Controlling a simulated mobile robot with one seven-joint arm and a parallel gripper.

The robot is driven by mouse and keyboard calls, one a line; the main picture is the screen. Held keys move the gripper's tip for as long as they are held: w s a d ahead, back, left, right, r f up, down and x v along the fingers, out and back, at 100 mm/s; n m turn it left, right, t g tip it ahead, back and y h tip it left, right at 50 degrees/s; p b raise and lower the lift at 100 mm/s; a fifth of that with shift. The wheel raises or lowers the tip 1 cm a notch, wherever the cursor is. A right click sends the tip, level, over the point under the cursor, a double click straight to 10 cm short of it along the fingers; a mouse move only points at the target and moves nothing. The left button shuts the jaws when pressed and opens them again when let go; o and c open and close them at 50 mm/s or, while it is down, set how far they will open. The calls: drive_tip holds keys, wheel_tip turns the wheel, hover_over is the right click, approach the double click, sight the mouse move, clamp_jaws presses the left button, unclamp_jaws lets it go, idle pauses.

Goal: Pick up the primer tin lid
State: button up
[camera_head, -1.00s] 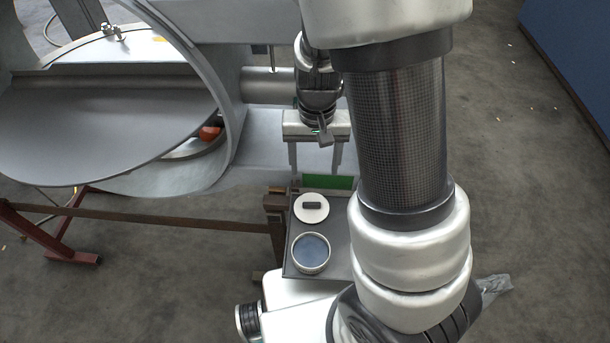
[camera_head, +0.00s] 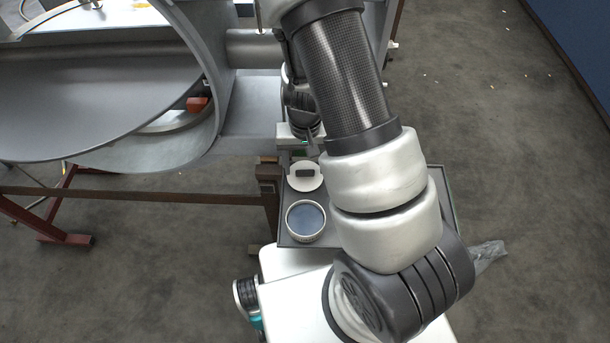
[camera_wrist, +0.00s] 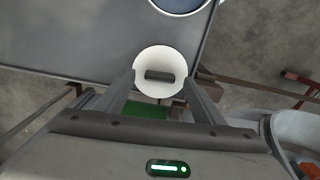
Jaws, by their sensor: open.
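The primer tin lid (camera_head: 304,177) is a white disc with a dark bar handle, lying on a dark grey tray (camera_head: 287,240). In the wrist view the lid (camera_wrist: 160,60) shows whole, its handle running crosswise between the fingers. My gripper (camera_wrist: 159,82) is open and empty, one finger to each side of the lid's near part. In the head view my gripper (camera_head: 301,156) is just behind the lid, partly hidden by my arm. I cannot tell the height left between fingertips and lid. An open round tin (camera_head: 306,220) with blue-grey contents stands in front of the lid.
A large grey metal duct ring (camera_head: 215,90) with a tilted disc (camera_head: 80,110) stands at the left on a rusty trestle (camera_head: 130,196). A green patch (camera_wrist: 145,110) lies beneath my gripper. Clear plastic (camera_head: 488,255) lies on the floor at the right.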

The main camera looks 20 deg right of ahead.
drive_tip(key=shift+f, duration=0.4)
drive_tip(key=c, duration=1.1)
drive_tip(key=shift+r, duration=0.1)
